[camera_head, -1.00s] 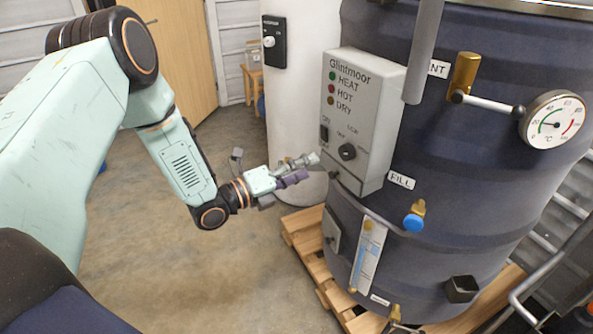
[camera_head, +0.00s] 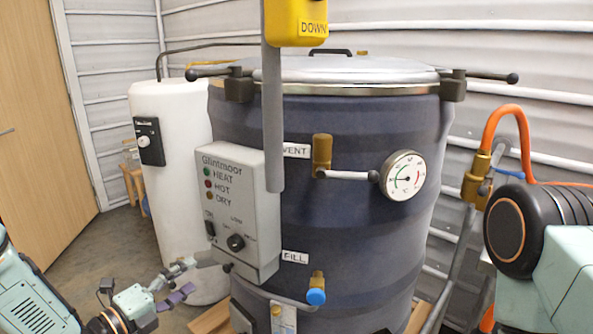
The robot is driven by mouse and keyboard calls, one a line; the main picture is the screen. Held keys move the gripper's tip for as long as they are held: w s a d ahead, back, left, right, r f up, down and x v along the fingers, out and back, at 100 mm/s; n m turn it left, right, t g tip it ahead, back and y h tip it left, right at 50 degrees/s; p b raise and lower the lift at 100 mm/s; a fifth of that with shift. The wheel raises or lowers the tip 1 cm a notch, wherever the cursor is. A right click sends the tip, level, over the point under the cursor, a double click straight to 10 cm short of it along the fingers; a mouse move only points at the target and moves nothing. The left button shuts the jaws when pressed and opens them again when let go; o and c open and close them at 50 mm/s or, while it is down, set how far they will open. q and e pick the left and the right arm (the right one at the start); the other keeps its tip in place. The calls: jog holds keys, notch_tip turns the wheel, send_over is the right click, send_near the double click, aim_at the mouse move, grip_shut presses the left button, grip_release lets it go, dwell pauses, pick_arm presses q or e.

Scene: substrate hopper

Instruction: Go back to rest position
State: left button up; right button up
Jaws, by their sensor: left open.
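My left gripper (camera_head: 163,283) is at the lower left of the head view. Its fingers are spread and nothing is between them. It stands in front of the floor and the white cylinder, to the left of the grey Glintmoor control box (camera_head: 240,212). I cannot tell if any finger touches the box. My left arm comes in at the bottom left corner. My right arm shows only in part at the right edge, and its gripper is out of view.
The dark hopper vessel (camera_head: 350,225) fills the middle, with a lid (camera_head: 345,70), a dial gauge (camera_head: 404,176) and a blue-knobbed fill valve (camera_head: 316,296). A yellow pendant (camera_head: 297,20) hangs above. A white cylinder (camera_head: 170,195) stands left; an orange hose (camera_head: 505,112) is right.

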pick_arm(q)
jog(key=s+d+f+n+g+y, duration=0.1)
jog(key=s+f+n+g+y, duration=0.2)
jog(key=s+f+n, duration=0.5)
jog(key=s+f+n+g+y, duration=0.3)
jog(key=f+n, duration=0.3)
jog(key=n, duration=0.5)
jog(key=s+f+n+g+y, duration=0.1)
jog(key=s+f+n+g, duration=0.1)
jog(key=s, duration=0.6)
jog(key=s+d+f+n+g, duration=0.1)
jog(key=s+f+n+g, duration=0.1)
jog(key=s, duration=0.7)
jog(key=s+d+f+n+g+y, duration=0.1)
jog(key=s+f+n+g, duration=0.1)
jog(key=s+g, duration=0.3)
jog(key=s+n, duration=0.1)
jog(key=s, duration=0.3)
jog(key=shift+s+d+f+n+y, duration=0.2)
jog(key=shift+f+n+y, duration=0.1)
jog(key=shift+f+n, duration=0.1)
jog(key=shift+c, duration=0.3)
